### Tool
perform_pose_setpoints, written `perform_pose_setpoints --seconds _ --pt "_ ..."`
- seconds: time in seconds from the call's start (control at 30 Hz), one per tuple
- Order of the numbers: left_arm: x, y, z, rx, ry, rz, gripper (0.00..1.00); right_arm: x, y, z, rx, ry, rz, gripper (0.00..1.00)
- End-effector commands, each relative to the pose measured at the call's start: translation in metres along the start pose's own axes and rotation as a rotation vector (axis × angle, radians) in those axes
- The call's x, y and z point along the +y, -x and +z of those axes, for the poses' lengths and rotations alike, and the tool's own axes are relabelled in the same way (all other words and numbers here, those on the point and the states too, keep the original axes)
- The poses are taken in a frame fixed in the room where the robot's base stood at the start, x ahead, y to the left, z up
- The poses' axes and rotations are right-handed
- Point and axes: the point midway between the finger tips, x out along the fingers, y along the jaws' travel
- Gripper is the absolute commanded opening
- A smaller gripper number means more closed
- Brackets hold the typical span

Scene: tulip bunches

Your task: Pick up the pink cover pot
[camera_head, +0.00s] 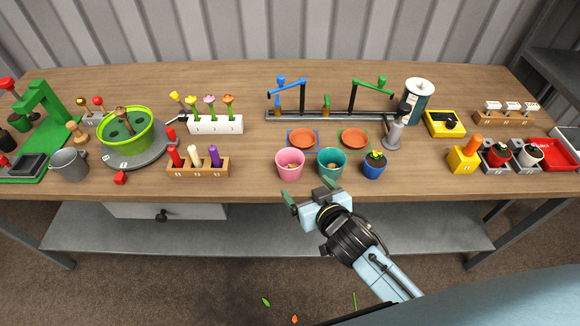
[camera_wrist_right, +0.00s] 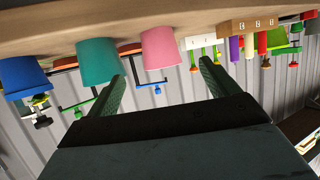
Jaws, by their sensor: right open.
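The pink cover pot (camera_head: 290,164) stands upright near the front edge of the wooden table, left of the teal pot (camera_head: 331,163). In the right wrist view, which is upside down, the pink pot (camera_wrist_right: 161,48) shows beyond the fingers, between their tips in the picture. My right gripper (camera_head: 308,192) is open and empty, in front of the table edge, just short of the pink and teal pots and touching neither. Its two green fingers (camera_wrist_right: 165,82) are spread apart in the wrist view. My left gripper is not in view.
A blue pot with a yellow flower (camera_head: 374,166) stands right of the teal pot. Two orange saucers (camera_head: 302,138) lie behind. A wooden block with coloured pegs (camera_head: 198,168) is to the left. Bare table (camera_head: 256,180) lies between this block and the pink pot.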

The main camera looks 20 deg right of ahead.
Motion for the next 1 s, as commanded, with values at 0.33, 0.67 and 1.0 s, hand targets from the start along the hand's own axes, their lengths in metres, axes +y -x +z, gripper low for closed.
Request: perform_pose_setpoints --seconds 0.33,0.67,1.0 --pt "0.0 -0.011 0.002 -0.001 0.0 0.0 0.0 0.0 -0.062 0.0 0.0 0.001 0.0 0.87" --pt "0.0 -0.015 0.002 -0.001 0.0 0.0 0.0 0.001 -0.089 -0.002 0.0 0.002 0.002 0.87" --pt "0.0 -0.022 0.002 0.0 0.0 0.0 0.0 0.002 -0.124 -0.002 -0.002 0.001 0.002 0.87"
